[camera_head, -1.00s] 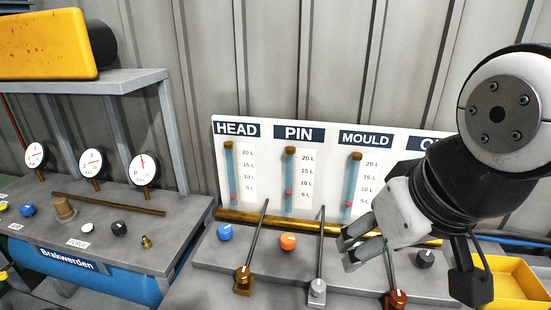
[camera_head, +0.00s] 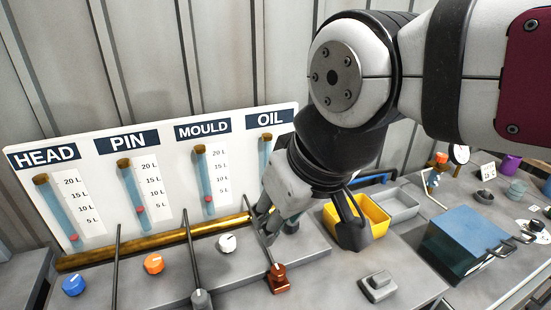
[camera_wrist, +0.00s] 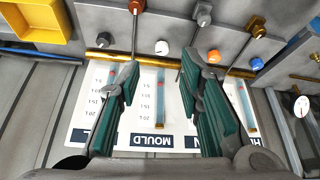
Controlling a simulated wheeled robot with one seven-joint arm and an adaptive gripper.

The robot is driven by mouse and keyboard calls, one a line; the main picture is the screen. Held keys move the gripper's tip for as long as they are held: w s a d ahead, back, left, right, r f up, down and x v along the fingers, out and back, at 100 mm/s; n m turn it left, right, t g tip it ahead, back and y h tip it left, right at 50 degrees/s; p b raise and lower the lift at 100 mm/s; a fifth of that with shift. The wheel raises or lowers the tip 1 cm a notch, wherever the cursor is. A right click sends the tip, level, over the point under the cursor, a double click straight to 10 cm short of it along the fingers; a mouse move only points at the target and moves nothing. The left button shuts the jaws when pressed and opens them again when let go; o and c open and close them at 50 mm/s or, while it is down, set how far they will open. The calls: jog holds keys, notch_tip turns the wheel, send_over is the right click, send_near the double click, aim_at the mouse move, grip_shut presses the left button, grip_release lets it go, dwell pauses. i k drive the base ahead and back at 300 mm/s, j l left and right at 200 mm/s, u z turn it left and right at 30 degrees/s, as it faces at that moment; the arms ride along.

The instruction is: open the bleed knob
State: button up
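No knob in view carries a readable "bleed" label, so I cannot tell which one it is. A blue knob (camera_head: 73,285), an orange knob (camera_head: 153,264) and a white knob (camera_head: 227,243) stand in a row on the grey panel, below the gauge board. A dark knob (camera_head: 291,226) is partly hidden beside my gripper (camera_head: 263,224). My gripper is over the panel, right of the white knob. In the wrist view, its two fingers (camera_wrist: 165,72) are wide apart with nothing between them. The white knob (camera_wrist: 161,47) shows beyond the gap, with the orange knob (camera_wrist: 213,56) and blue knob (camera_wrist: 256,64) to the right.
Upright lever rods stand near the knobs, including one on a copper base (camera_head: 278,281) and one on a silver base (camera_head: 201,299). A brass pipe (camera_head: 150,245) runs behind the knobs. A yellow bin (camera_head: 372,217) and a blue box (camera_head: 465,245) are to the right.

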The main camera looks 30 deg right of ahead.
aim_at(441, 157)
jog(key=z, duration=2.15)
jog(key=k, duration=0.6)
jog(key=l+u, duration=0.1)
jog(key=u, duration=1.45)
jog(key=l, duration=0.95)
jog(key=k+l+u, duration=0.1)
jog(key=l, duration=0.85)
jog(key=l+u, duration=0.1)
jog(key=l, duration=0.85)
jog(key=k, duration=0.05)
